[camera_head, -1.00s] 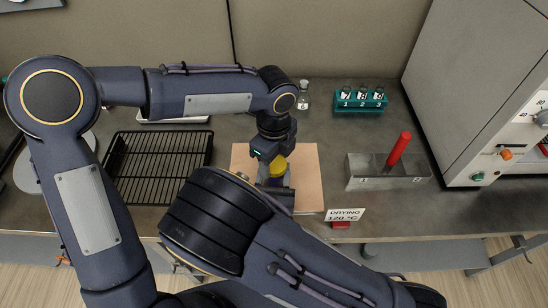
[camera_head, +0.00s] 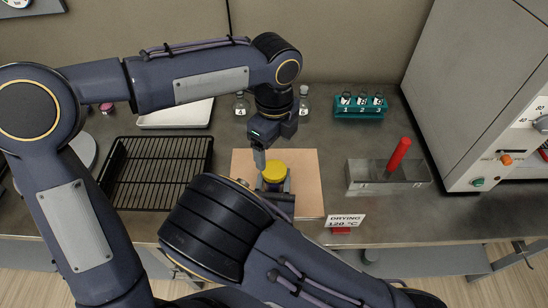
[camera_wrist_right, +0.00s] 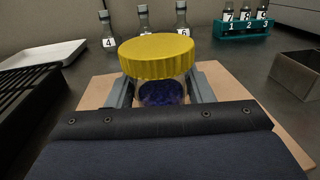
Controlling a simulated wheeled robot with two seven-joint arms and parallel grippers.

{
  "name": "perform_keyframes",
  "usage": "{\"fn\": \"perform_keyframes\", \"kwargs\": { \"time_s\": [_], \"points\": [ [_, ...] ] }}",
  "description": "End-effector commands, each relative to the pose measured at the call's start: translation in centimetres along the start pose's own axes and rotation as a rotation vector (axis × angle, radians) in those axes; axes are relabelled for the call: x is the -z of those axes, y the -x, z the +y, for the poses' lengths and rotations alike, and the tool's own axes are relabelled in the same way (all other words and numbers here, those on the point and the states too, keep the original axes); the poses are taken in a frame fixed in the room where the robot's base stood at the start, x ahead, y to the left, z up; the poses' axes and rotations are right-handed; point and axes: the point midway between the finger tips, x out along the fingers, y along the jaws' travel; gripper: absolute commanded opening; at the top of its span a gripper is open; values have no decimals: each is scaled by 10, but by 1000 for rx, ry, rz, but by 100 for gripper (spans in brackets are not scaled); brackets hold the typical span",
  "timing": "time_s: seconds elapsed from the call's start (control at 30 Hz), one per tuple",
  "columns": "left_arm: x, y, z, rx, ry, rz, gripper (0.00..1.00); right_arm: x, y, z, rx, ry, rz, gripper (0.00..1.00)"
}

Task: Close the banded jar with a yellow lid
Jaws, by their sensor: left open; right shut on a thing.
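The yellow lid (camera_head: 275,170) sits on top of the jar over the tan board. In the right wrist view the lid (camera_wrist_right: 158,56) covers the mouth of a clear jar (camera_wrist_right: 160,92) with dark blue contents. I cannot tell whether it is fully seated. No band shows clearly on the jar. My right gripper (camera_wrist_right: 162,94) is shut on the jar, one finger on each side. My left gripper (camera_head: 262,160) is open and empty, just above and behind the lid, apart from it; one finger shows clearly.
The tan board (camera_head: 308,180) lies under the jar. A black wire rack (camera_head: 155,170) and white tray (camera_head: 175,115) are at left. Small numbered bottles (camera_head: 304,103) stand behind. A teal vial rack (camera_head: 360,107), a metal bin (camera_head: 362,180) with a red stick and a grey oven (camera_head: 470,90) are at right.

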Motion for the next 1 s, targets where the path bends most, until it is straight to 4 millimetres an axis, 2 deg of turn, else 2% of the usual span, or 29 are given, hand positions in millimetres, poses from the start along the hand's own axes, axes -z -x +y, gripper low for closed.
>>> {"fn": "perform_keyframes", "kwargs": {
  "time_s": [0.1,0.23,0.4,0.63,0.67,0.83,1.0],
  "points": [
    [0,24,0,4,1,1,78,0,0,0,0,0,0,0],
    [0,40,0,1,0,0,78,0,0,0,0,0,0,0],
    [0,48,0,-1,0,0,78,0,0,0,0,0,-1,0],
    [0,48,0,-1,0,0,78,0,0,0,0,0,-1,0],
    [0,48,0,-1,0,0,78,0,0,0,0,0,-1,50],
    [0,48,0,-1,0,0,78,0,0,0,0,0,-1,72],
    [0,47,0,-1,0,0,78,0,0,0,0,0,0,72]
  ]
}}
